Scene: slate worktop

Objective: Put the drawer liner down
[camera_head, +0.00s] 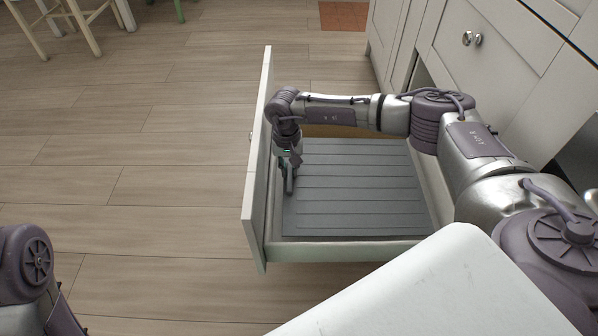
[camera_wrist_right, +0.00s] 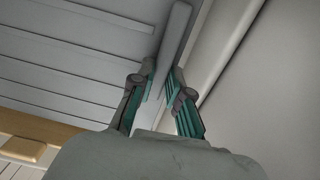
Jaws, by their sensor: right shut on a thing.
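The drawer liner (camera_head: 362,190) is a flat grey ribbed sheet. It lies inside the open drawer (camera_head: 256,165), close to level with the drawer's bottom; I cannot tell if it fully rests there. My right gripper (camera_head: 289,182) points down at the liner's left edge, beside the drawer front. In the right wrist view, the liner (camera_wrist_right: 75,68) fills the upper left, and my right gripper (camera_wrist_right: 162,84) is shut on its raised edge strip. My left gripper is out of view; only part of my left arm shows at the bottom left.
The drawer stands out from white cabinets (camera_head: 500,75) on the right. Bare wooden floor (camera_head: 130,140) lies to the left. Chair legs (camera_head: 75,25) show at the top left. A pale light-coloured surface (camera_head: 430,290) fills the bottom front.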

